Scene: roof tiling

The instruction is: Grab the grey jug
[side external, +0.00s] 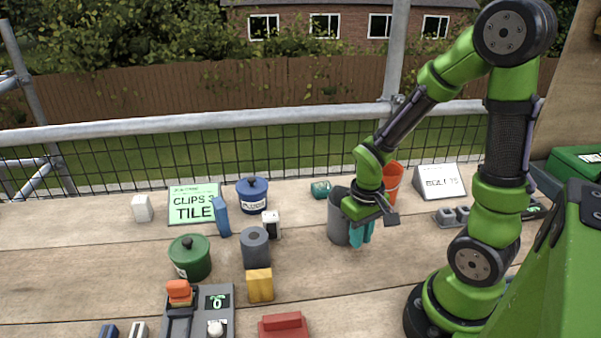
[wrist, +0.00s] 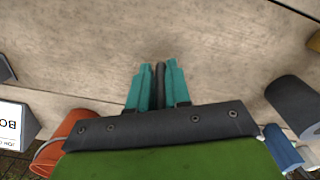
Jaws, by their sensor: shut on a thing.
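The grey jug (side external: 338,222) stands upright on the wooden table in the side view, partly hidden behind my gripper (side external: 361,236). My gripper points down at the jug's near right side, its teal fingers low beside the jug's wall. In the wrist view my gripper (wrist: 155,88) is shut on a narrow dark strip (wrist: 160,76), which looks like the jug's handle. The jug's body is hidden there by the gripper's palm. I cannot tell whether the jug's base touches the table.
An orange bucket (side external: 393,177) stands close behind my gripper, with a white sign (side external: 440,181) to its right. A grey cylinder (side external: 255,247), a blue pot (side external: 252,194) and a green pot (side external: 190,257) stand to the left. The table in front of the jug is clear.

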